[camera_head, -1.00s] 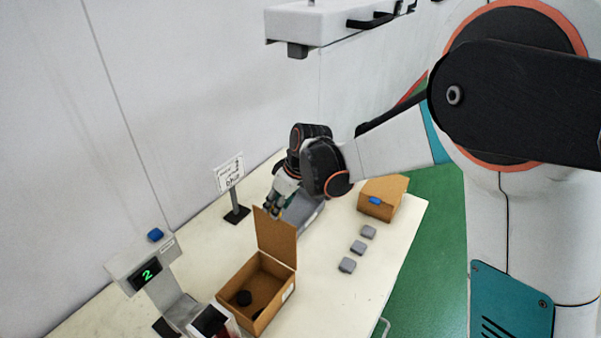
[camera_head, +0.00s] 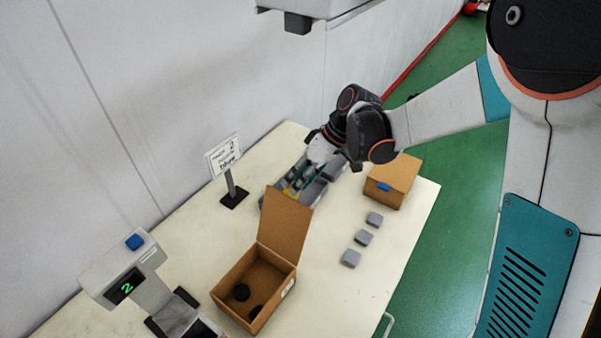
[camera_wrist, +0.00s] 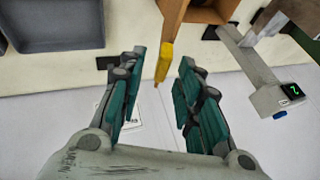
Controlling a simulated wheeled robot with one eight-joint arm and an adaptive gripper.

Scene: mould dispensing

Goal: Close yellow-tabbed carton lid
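The open brown carton (camera_head: 227,272) stands on the table with dark round pieces inside. Its lid (camera_head: 285,223) stands up at the back. The lid edge shows at the top of the wrist view (camera_wrist: 173,22), with the yellow tab (camera_wrist: 164,64) pointing down from it. My gripper (camera_wrist: 161,58) is open and empty of any clamped thing. The tab sits in the gap between its teal fingertips, and I cannot tell whether either touches it. In the head view my gripper (camera_head: 297,183) is just behind the lid's top edge, which partly hides the fingertips.
A closed carton with a blue tab (camera_head: 391,181) stands behind right. Three grey blocks (camera_head: 363,237) lie right of the open carton. A grey tray (camera_head: 314,192) is beside my gripper. A sign (camera_head: 225,158) and a dispenser reading 2 (camera_head: 127,287) stand left.

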